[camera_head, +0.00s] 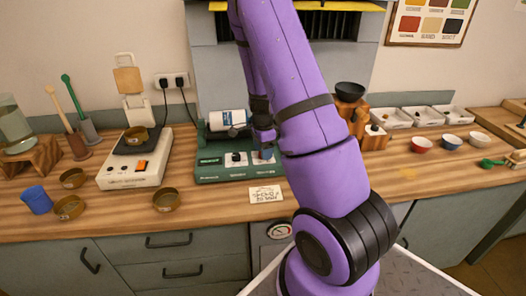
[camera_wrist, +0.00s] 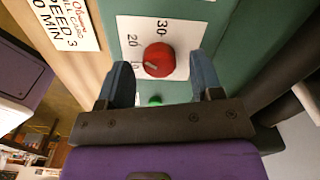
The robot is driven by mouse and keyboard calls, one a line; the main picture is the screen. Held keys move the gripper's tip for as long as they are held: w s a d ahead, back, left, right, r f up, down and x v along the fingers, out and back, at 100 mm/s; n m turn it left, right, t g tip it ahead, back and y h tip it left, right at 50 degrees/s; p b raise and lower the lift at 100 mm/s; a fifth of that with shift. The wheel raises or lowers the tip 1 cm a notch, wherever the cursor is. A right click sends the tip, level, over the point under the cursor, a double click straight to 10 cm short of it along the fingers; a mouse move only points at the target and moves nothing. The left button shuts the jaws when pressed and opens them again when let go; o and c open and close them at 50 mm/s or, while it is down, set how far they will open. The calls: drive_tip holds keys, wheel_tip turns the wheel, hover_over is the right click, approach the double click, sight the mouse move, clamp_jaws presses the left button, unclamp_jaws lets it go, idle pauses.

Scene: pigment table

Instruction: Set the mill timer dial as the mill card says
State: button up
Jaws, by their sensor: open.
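The mill (camera_head: 215,170) is a green machine with a white jar (camera_head: 228,119) lying on top. Its red timer dial (camera_wrist: 158,60) sits on a white plate marked 30, 20 and a partly hidden number. The dial's pale pointer mark faces lower left, below the 20. My gripper (camera_wrist: 160,66) is open, with one blue finger on each side of the dial; I cannot tell whether they touch it. In the head view the gripper (camera_head: 263,152) hides the dial. The mill card (camera_head: 265,195) lies in front; in the wrist view the card (camera_wrist: 62,35) reads "SPEED 3" and "0 MIN", its edge cut off.
A second, black knob (camera_head: 236,158) is on the mill's left plate. A green button (camera_wrist: 155,100) shows below the dial. A scale (camera_head: 135,168) and brown dishes (camera_head: 166,200) stand left. Bowls (camera_head: 421,145) and white trays (camera_head: 392,118) stand right. The front counter right of the card is clear.

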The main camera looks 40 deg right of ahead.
wheel_tip(320, 180, up, 10)
idle(0.4)
drive_tip(key=shift+a, duration=0.1)
idle(0.4)
drive_tip(key=s+a+r+n+t+y, duration=0.1)
drive_tip(key=s+a+r+n, duration=0.2)
drive_tip(key=a+r+n, duration=0.35)
drive_tip(key=s+a+r+n+t+y, duration=0.15)
drive_tip(key=a+r+n, duration=0.25)
drive_tip(key=a+r, duration=0.45)
drive_tip(key=s+a+r+n+t+h, duration=0.1)
drive_tip(key=s+a+r+n, duration=0.3)
drive_tip(key=s+n, duration=0.2)
drive_tip(key=s+a+r+n+t+h, duration=0.1)
drive_tip(key=s+a+r+n, duration=0.3)
drive_tip(key=s, duration=0.6)
drive_tip(key=shift+s+a+r+n+t, duration=0.35)
drive_tip(key=shift+r+n, duration=0.2)
drive_tip(key=shift+n, duration=0.4)
drive_tip(key=shift+w+h, duration=0.1)
drive_tip(key=shift+h, duration=0.15)
